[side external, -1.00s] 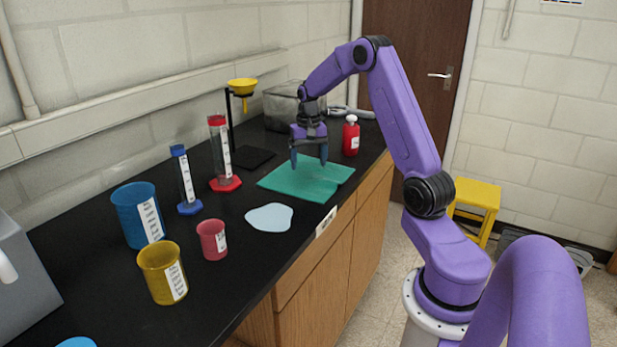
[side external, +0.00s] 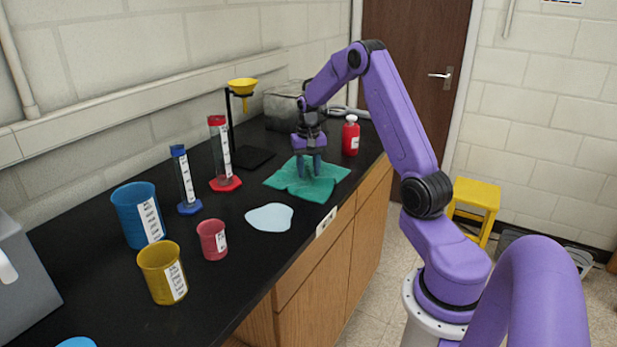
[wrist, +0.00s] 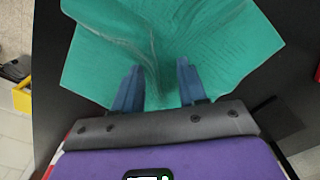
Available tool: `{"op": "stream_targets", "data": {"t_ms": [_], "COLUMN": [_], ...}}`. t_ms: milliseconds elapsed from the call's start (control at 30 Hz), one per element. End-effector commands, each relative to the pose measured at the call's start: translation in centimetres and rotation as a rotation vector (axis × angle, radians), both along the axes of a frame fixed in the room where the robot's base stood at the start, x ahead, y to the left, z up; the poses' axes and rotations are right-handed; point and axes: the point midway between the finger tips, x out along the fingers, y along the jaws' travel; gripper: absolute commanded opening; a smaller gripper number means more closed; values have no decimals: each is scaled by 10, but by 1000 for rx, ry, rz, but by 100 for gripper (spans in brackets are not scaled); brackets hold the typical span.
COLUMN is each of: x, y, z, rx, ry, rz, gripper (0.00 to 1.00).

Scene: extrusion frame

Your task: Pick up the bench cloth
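The green bench cloth (side external: 327,187) lies on the black bench top near its front edge, rucked up around my fingers. My gripper (side external: 309,175) points down at the cloth's middle, with its fingertips down at the cloth. In the wrist view, my gripper (wrist: 160,75) has its two blue fingers part-way closed, with a clear gap between them. A raised fold of the bench cloth (wrist: 215,35) runs between the fingers. I see no firm pinch on it, and the fingertips' contact is partly hidden by folds.
A red bottle (side external: 351,137) stands just right of and behind the cloth. A grey box (side external: 283,106) and a stand with a yellow funnel (side external: 242,87) are behind. Cylinders (side external: 222,155) and beakers (side external: 162,272) stand left. A pale blue puddle-like patch (side external: 269,217) lies in front.

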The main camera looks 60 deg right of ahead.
Motion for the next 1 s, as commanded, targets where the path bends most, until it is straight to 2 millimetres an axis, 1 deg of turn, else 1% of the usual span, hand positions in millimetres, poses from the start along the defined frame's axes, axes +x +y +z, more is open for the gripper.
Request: {"op": "stream_targets", "data": {"t_ms": [33,167,200,233,467,567,1000], "x": [-1,-1,-1,-1,-1,0,1], "y": [0,0,0,0,0,0,0], "z": [-1,-1,-1,-1,-1,7,82], "rx": [1,1,1,1,1,0,-1], "ry": [3,3,3,3,3,0,-3], "rz": [0,0,0,0,0,0,0], "gripper": [31,10,4,0,0,0,0]}}
